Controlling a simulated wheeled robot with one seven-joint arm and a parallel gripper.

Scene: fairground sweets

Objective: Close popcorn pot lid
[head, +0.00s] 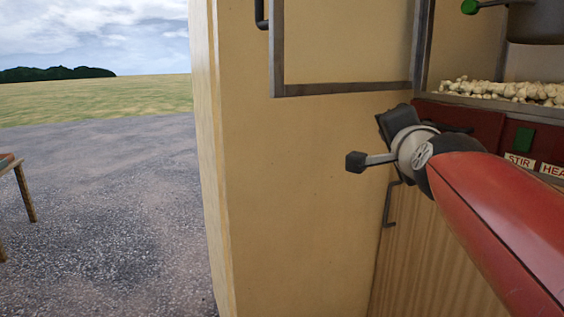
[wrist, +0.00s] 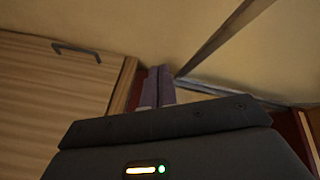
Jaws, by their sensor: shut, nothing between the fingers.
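A grey metal vessel, which looks like the popcorn pot (head: 540,22), is cut off at the top right corner of the head view. A lever with a green knob (head: 470,6) sticks out to its left. I cannot make out a lid or whether it is open or shut. My gripper (wrist: 158,86) is shut and empty in the wrist view, its two fingers together in front of a cream wall and metal frame. In the head view its dark body is in front of the machine's red panel, below and left of the pot, and the fingertips are hidden.
Popcorn (head: 505,91) lies in the machine above a red panel (head: 470,120) with a green switch (head: 523,140). A metal frame (head: 345,88) borders the cream side wall (head: 290,190). A wooden cabinet door (wrist: 50,95) has a dark handle (wrist: 76,52). Open tarmac (head: 110,210) lies left.

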